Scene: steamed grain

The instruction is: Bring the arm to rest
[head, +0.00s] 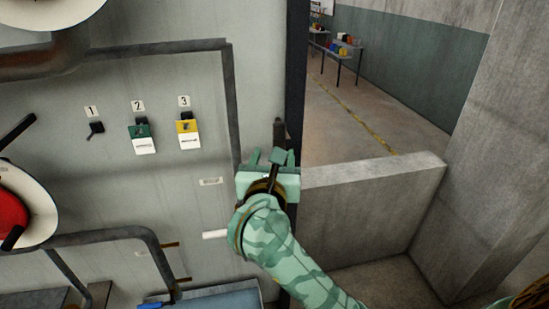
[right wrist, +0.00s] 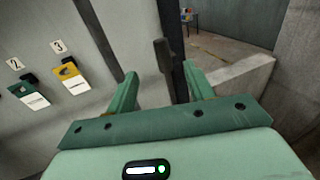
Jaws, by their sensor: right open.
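My right arm, in green camouflage, comes in from the bottom right of the head view. My right gripper (head: 272,158) is at the right edge of the grey wall panel, beside the dark vertical post. In the right wrist view the right gripper (right wrist: 161,88) has its two green fingers apart, with nothing held between them. A dark upright handle (right wrist: 162,55) shows beyond the fingers; it also shows in the head view (head: 279,132). I cannot tell how near it is. My left gripper is not in view.
Left of the gripper are switch 1 (head: 96,128), green-marked switch 2 (head: 140,135) and yellow-marked switch 3 (head: 187,131). A dark pipe (head: 105,236) runs along the lower panel. A low concrete wall (head: 365,205) stands to the right. A table (head: 340,50) with colored items is far back.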

